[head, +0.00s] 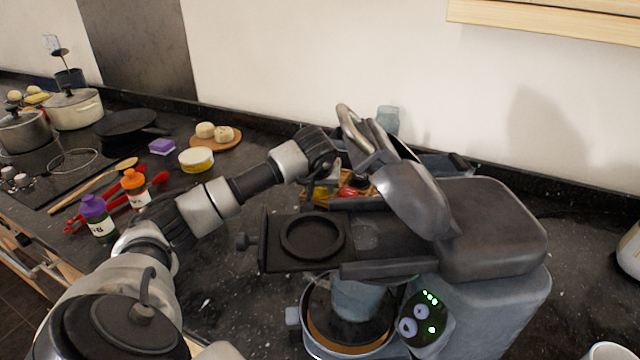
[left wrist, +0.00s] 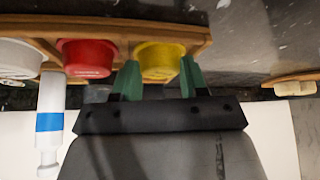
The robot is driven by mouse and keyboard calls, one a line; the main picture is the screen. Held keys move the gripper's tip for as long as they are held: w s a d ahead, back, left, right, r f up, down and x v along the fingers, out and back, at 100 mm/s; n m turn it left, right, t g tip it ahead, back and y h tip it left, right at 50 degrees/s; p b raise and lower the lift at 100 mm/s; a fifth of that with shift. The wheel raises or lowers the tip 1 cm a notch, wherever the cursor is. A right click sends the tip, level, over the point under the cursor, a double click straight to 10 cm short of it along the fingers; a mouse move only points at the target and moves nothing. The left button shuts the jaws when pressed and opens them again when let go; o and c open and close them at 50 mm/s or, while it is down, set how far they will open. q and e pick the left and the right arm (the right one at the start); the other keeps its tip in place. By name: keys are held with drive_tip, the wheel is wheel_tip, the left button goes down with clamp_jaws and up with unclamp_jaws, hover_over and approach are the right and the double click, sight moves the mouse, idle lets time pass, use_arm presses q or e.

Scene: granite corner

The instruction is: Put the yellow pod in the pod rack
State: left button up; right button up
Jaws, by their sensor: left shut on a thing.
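The yellow pod (left wrist: 160,62) is in the left wrist view, between the green fingers of my left gripper (left wrist: 154,82), which is shut on it. The yellow pod is at the wooden pod rack (left wrist: 150,30), in line with a red pod (left wrist: 86,58) and a white pod (left wrist: 20,58). I cannot tell whether it is fully seated. In the head view my left arm reaches behind the coffee machine (head: 490,230), and its fingertips are largely hidden by the raised lid. My right gripper is not in view.
The coffee machine's open lid (head: 410,195) and black pod holder (head: 312,238) stand in front of the rack. A wooden board with buns (head: 228,138), a yellow-sided tin (head: 196,160), a purple sponge (head: 162,146) and bottles (head: 98,218) lie to the left.

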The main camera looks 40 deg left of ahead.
use_arm(q)
drive_tip(key=shift+f, duration=0.35)
drive_tip(key=o, duration=0.7)
drive_tip(key=shift+s, duration=0.1)
drive_tip(key=shift+c, duration=0.2)
drive_tip(key=o, duration=0.3)
drive_tip(key=shift+s+f, duration=0.1)
drive_tip(key=shift+s, duration=0.1)
drive_tip(key=shift+d+f, duration=0.1)
drive_tip(key=shift+w+d+r, duration=0.1)
drive_tip(key=shift+r, duration=0.65)
drive_tip(key=v, duration=1.1)
drive_tip(key=shift+r, duration=0.4)
